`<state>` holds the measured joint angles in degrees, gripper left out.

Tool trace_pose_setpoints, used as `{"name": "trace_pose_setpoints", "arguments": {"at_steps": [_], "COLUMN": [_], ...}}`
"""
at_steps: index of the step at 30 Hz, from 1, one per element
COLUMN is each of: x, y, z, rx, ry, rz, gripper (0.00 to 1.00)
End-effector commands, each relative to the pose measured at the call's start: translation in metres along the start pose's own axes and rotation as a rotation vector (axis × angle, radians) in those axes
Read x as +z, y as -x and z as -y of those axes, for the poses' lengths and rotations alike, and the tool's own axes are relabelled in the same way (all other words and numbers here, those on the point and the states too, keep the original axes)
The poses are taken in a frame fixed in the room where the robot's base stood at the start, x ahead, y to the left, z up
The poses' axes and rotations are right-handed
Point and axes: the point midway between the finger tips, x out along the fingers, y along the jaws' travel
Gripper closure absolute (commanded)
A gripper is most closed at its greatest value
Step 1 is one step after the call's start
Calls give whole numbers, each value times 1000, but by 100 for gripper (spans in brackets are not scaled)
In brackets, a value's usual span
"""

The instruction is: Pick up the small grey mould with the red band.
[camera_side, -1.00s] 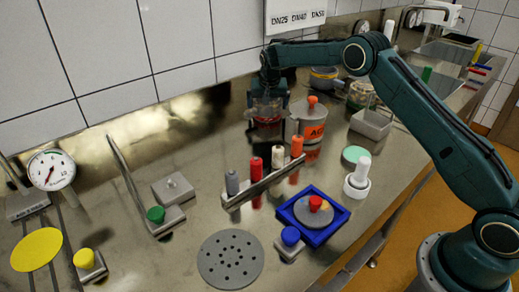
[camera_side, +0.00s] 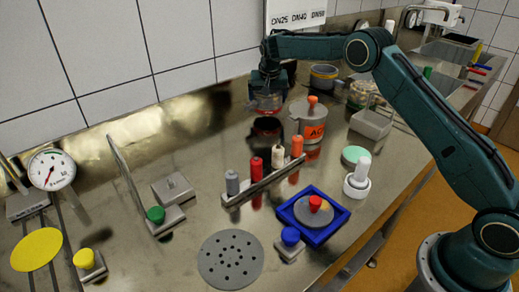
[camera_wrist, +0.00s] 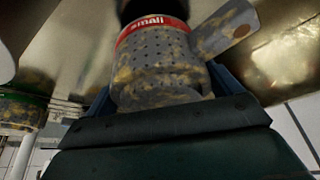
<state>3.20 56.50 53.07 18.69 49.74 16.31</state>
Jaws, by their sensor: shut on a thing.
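The small grey mould (camera_wrist: 163,62) with the red band is held by my gripper (camera_side: 267,92). In the wrist view its wall is perforated and mottled with yellow-brown, the band reads "small", and a flat tab sticks out to the right. My gripper is shut on it, with blue fingers on both sides. In the side view the mould (camera_side: 264,104) hangs below the gripper, partly hidden, above a dark round thing (camera_side: 267,131) on the steel bench.
A grey pot with an orange label (camera_side: 314,128) stands close right of the mould. A wire-handled bin (camera_side: 372,124) and a green-banded container (camera_wrist: 18,112) are nearby. A rack of coloured plugs (camera_side: 262,185) lies in front.

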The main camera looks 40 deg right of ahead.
Motion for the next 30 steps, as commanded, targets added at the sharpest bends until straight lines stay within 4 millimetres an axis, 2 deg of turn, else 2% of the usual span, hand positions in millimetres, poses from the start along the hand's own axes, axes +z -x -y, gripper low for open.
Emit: {"name": "trace_pose_setpoints", "arguments": {"at_steps": [9, 13, 19, 30], "x": [-20, -25, -28, -28], "y": [47, 59, 67, 68], "z": [1, 1, 0, 0], "rx": [-3, -1, -1, -1], "ry": [0, 1, 1, 1], "rz": [-4, -3, -1, -1], "gripper": [35, 35, 35, 35]}}
